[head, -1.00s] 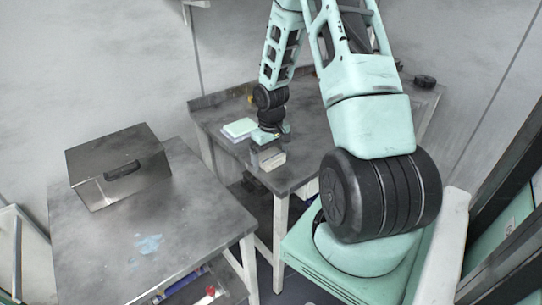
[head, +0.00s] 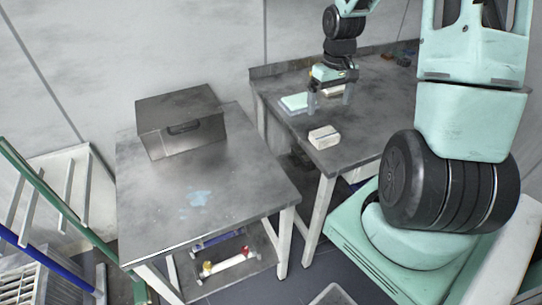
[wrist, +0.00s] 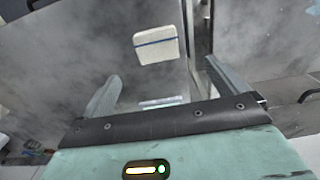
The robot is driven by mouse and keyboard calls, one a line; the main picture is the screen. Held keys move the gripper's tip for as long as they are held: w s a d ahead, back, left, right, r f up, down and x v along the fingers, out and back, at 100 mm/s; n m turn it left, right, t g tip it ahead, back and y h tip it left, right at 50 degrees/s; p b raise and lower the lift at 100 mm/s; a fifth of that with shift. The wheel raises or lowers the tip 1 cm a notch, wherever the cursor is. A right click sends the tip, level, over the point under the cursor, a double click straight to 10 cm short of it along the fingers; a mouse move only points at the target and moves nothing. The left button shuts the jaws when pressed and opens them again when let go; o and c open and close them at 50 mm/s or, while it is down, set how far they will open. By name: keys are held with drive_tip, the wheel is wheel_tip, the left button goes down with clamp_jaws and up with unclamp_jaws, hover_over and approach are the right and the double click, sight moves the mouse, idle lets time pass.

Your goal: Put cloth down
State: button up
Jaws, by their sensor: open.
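A folded white cloth (head: 324,137) lies on the right-hand metal table, close to its front corner. In the wrist view the white cloth (wrist: 158,48) has a blue stripe across it and lies flat beyond the fingers, apart from them. My gripper (head: 330,105) is above the same table, behind the cloth in the head view. Its two fingers point down and stand apart, with nothing held between them. In the wrist view the open fingers (wrist: 165,85) show at left and right.
A pale green and white pad (head: 294,103) lies left of my gripper on the right-hand table (head: 362,148). The left table (head: 240,185) carries a metal box with a dark handle (head: 182,128) and a blue stain. A gap separates the tables.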

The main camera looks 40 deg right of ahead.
drive_tip(key=a+r+n, duration=0.3)
drive_tip(key=a, duration=0.9)
drive_tip(key=a+r+n, duration=0.2)
drive_tip(key=a, duration=1.1)
drive_tip(key=s+a+r+n, duration=0.3)
drive_tip(key=s+a+n, duration=0.2)
drive_tip(key=s+a, duration=1)
drive_tip(key=shift+s+y, duration=0.3)
drive_tip(key=shift+s, duration=0.8)
wheel_tip(320, 180, up, 2)
drive_tip(key=shift+r+p, duration=0.2)
drive_tip(key=shift+p, duration=0.95)
